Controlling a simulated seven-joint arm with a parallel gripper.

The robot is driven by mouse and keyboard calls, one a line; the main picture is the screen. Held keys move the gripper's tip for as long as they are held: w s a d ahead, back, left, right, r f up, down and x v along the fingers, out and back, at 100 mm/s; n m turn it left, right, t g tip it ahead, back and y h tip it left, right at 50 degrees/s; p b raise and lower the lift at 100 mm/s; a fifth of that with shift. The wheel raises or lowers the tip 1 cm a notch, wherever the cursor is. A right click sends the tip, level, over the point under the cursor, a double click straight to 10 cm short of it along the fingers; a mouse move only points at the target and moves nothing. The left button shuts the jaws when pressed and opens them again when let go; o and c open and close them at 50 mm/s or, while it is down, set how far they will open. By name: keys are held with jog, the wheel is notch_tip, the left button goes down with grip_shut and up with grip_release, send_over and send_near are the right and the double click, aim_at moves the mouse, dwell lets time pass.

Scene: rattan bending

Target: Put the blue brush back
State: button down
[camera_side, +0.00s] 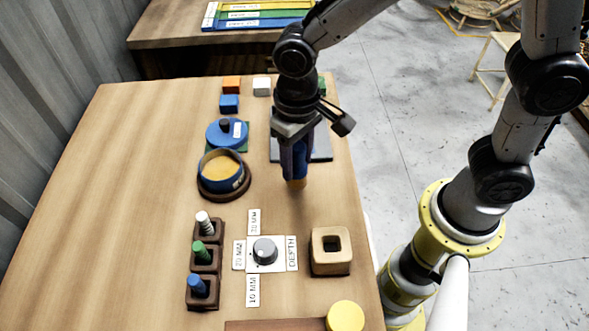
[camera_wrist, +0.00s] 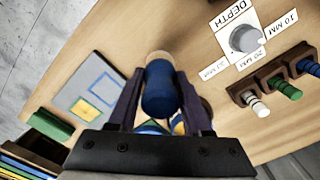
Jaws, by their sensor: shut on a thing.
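My gripper (camera_side: 297,158) is shut on the blue brush (camera_side: 299,170) and holds it upright, tan end down, above the table. In the wrist view the brush (camera_wrist: 158,92) sits between the two fingers of my gripper (camera_wrist: 160,84), its tan end facing away from the palm. The fingers hide part of the brush in the side view. A wooden block with a square hole (camera_side: 330,262) stands nearer the side camera, to the right of the depth dial; its hole looks empty.
A blue dish with yellow contents (camera_side: 222,170) and a round blue lid (camera_side: 222,132) lie left of my gripper. Three dark holders (camera_side: 205,258) carry white, green and blue pegs. The depth dial (camera_side: 265,250) has labels around it. A grey panel (camera_wrist: 88,98) lies behind my gripper.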

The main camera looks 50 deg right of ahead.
jog(key=shift+w+a+f, duration=0.1)
jog(key=shift+w+f, duration=0.1)
jog(key=shift+f, duration=1.6)
jog(key=shift+f, duration=0.1)
jog(key=shift+c, duration=1.7)
grip_release()
